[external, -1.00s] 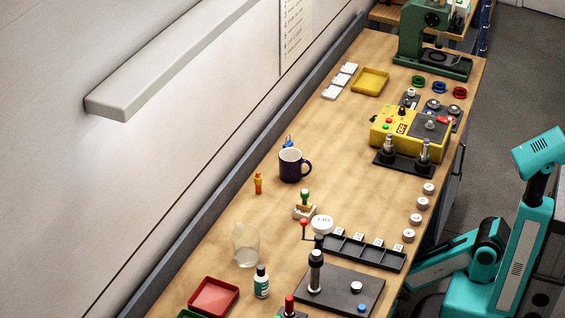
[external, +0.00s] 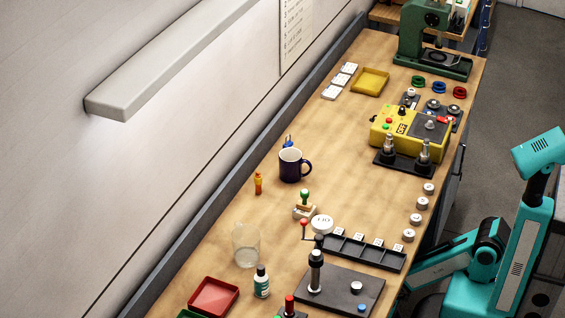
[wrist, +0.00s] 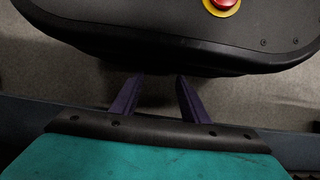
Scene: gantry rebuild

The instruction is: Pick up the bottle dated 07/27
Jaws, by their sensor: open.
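A small bottle (external: 261,282) with a dark cap and a green and white label stands upright near the front of the bench in the external view. Its label is too small to read, so I cannot tell its date. A small orange bottle-like item (external: 258,184) stands farther back by the wall side. My gripper (wrist: 157,80) is open and empty in the wrist view, with two dark purple fingers apart above the floor, beside my own base. No bottle shows in the wrist view. In the external view my gripper is not visible.
A clear glass jar (external: 246,246) and a red tray (external: 213,296) stand close to the green-labelled bottle. A dark plate with a post (external: 341,291) lies to its right. A dark mug (external: 291,165), stamp (external: 304,206) and yellow box (external: 409,132) stand farther back. The bench middle is mostly clear.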

